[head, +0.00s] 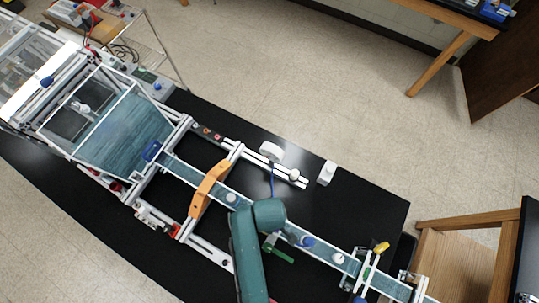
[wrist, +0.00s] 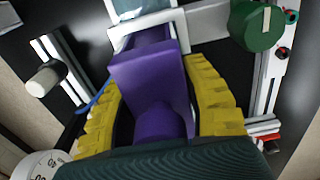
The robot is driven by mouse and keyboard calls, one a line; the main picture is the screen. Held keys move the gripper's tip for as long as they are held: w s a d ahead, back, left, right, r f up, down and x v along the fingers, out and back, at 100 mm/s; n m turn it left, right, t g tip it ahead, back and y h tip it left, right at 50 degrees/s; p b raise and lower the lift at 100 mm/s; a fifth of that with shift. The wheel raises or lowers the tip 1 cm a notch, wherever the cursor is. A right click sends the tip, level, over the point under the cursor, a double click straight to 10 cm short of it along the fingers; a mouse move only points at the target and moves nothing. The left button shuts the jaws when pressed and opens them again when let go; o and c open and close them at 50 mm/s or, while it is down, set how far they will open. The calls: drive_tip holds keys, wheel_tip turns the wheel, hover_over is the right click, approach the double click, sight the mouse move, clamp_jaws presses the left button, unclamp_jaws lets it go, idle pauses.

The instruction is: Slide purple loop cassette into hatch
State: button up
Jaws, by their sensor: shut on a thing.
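The purple loop cassette (wrist: 155,80) is a purple block with a rounded knob-like part (wrist: 160,122) at its near end. My gripper (wrist: 155,105), with yellow ribbed fingers, is shut on it in the wrist view, one finger on each side. The cassette's far end is at a white-edged frame (wrist: 125,35) with a pale panel beyond it. I cannot tell whether this frame is the hatch, or whether the cassette is inside or only against it. In the head view my arm hides the gripper, and I cannot make out the cassette.
In the wrist view a green knob (wrist: 257,24) stands close at the upper right and a white cylinder (wrist: 44,80) on a rail at the left. In the head view an orange handle (head: 208,190) bridges the conveyor, and a white block (head: 326,172) sits on the black table.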

drive_tip(key=shift+f, duration=0.15)
drive_tip(key=o, duration=1.2)
drive_tip(key=shift+o, duration=0.2)
wheel_tip(320, 180, up, 12)
drive_tip(key=shift+r, duration=0.1)
